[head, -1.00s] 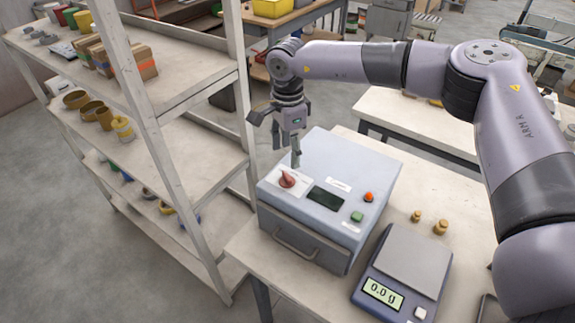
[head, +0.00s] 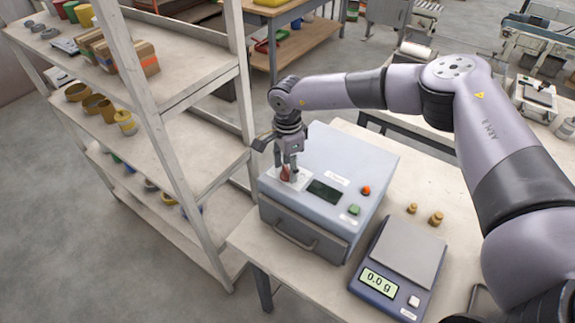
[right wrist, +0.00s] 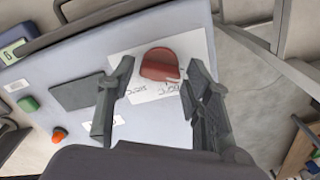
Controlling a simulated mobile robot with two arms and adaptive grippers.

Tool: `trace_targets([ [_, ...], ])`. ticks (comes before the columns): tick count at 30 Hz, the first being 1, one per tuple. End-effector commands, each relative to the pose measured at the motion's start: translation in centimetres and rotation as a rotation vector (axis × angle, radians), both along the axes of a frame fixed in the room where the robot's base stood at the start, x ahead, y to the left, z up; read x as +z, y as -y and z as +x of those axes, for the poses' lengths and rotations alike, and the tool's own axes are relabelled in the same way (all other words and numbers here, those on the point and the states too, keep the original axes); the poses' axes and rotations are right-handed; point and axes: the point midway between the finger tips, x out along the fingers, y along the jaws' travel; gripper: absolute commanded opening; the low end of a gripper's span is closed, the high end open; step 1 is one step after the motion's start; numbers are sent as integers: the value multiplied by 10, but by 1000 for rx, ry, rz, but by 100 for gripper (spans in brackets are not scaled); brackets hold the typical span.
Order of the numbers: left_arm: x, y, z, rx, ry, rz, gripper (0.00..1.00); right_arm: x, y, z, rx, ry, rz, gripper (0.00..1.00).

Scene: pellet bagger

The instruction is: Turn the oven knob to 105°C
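The oven (head: 335,165) is a grey-blue box on the table, with a dark display (head: 324,192), a green button (head: 354,210) and an orange-red button (head: 366,190) on top. Its red knob (head: 286,173) sits on a white dial plate at the top left; the knob also shows in the right wrist view (right wrist: 160,65). My right gripper (head: 288,172) points down over the knob. In the right wrist view its fingers (right wrist: 155,85) are apart, one on each side of the knob, with gaps visible. The dial markings are too small to read. My left gripper is not in view.
A scale (head: 398,265) reading 0.0 g stands right of the oven, with two small brass weights (head: 424,213) behind it. A tall shelf (head: 165,110) with pots and boxes stands close on the left. The floor between shelf and table is narrow.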

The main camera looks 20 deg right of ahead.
Motion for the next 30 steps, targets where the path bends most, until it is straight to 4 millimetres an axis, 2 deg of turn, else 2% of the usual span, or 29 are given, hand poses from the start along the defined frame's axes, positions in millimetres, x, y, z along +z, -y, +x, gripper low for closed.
trace_targets([
  [2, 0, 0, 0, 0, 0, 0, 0, 0, 0, 0, 0, 0, 0, 38],
  [16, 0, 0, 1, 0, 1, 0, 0, 1, 0, 0, -1, 1, 0, 7],
  [23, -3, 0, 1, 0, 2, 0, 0, 0, 0, 0, -18, 1, 0, 7],
  [30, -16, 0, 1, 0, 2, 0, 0, -2, 0, 1, -120, 2, 1, 7],
])
